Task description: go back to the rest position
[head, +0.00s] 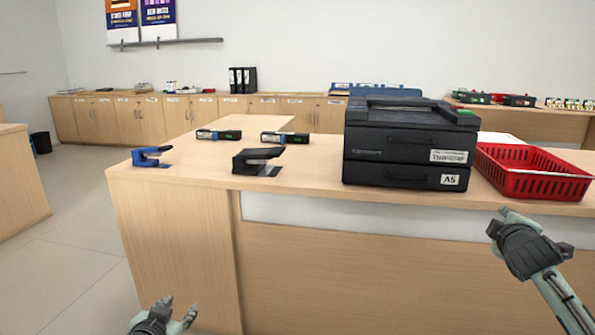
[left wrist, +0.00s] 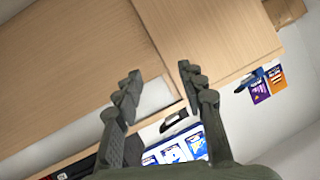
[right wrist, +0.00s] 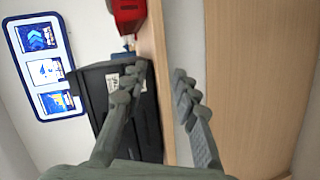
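My left gripper (head: 180,305) is low at the bottom edge of the head view, in front of the counter's left part. Its fingers stand apart with nothing between them, as the left wrist view (left wrist: 159,70) shows. My right gripper (head: 500,219) is in front of the counter's right part, below the red basket (head: 535,178) in the picture. In the right wrist view (right wrist: 158,72) its fingers are apart and empty. Neither gripper appears to touch anything.
The wooden counter (head: 330,270) stands ahead. On it are a blue stapler-like tool (head: 148,156), a black one (head: 256,160), two small dark devices (head: 285,138) and a stacked black drawer unit (head: 408,145). Open floor (head: 80,250) lies left.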

